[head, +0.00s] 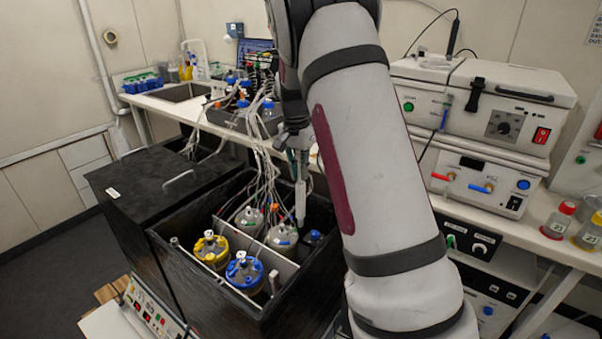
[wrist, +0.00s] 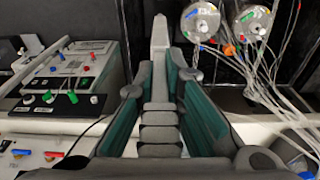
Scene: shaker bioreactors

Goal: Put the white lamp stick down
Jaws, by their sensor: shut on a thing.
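My gripper (head: 298,150) is partly hidden behind my own arm in the head view. It points down above the open black shaker box (head: 180,262). The white lamp stick (head: 300,200) hangs upright below it, over the back right of the box, near the grey-lidded vessels. In the wrist view, the stick (wrist: 160,38) sticks out between the green-lined fingers of my gripper (wrist: 161,75), which are shut on it. I cannot tell whether the stick's lower end touches anything.
Inside the box stand a yellow-capped vessel (head: 210,250), a blue-capped vessel (head: 244,272) and grey-lidded vessels (head: 281,237) with many tubes. A closed black box (head: 150,180) adjoins it on the left. White instruments (head: 490,110) stand on the bench at right.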

